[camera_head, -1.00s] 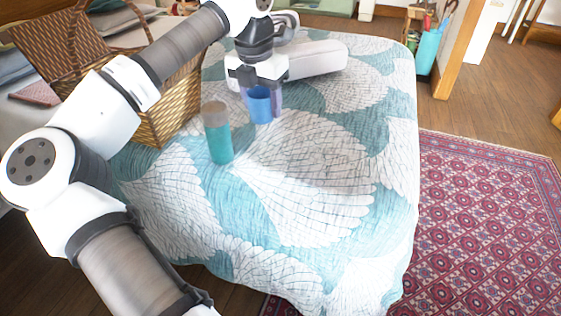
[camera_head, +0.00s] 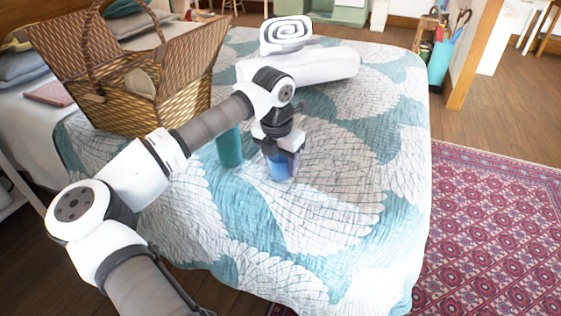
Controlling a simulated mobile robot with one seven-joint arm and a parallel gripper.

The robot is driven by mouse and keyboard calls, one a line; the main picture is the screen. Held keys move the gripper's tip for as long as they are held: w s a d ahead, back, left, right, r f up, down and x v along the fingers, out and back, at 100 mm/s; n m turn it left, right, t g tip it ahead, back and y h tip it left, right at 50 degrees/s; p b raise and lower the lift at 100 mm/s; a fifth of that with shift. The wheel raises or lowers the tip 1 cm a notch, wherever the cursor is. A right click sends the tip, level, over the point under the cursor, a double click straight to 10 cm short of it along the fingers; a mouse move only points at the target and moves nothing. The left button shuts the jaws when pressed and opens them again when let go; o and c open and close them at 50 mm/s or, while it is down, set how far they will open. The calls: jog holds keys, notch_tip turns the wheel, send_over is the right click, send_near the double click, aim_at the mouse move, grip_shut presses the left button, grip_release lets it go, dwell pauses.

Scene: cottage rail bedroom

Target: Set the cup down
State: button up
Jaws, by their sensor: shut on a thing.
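A blue cup (camera_head: 278,168) is held in my gripper (camera_head: 284,162), low over the teal and white bedspread in the middle of the bed (camera_head: 335,205). The gripper points down, and its fingers cover the upper part and right side of the cup. I cannot tell whether the cup's base touches the bedspread. A teal cylinder (camera_head: 229,148), like a bottle or tumbler, stands just left of the cup. My arm hides its top.
A wicker picnic basket (camera_head: 125,110) stands open at the back left. The front and right of the bedspread are clear.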

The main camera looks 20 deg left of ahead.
jog(key=shift+f, duration=0.15)
jog(key=o, duration=1)
notch_tip(320, 180, up, 12)
jog(key=s+p, duration=0.1)
jog(key=shift+s+a+r, duration=0.15)
jog(key=shift+s+r, duration=0.05)
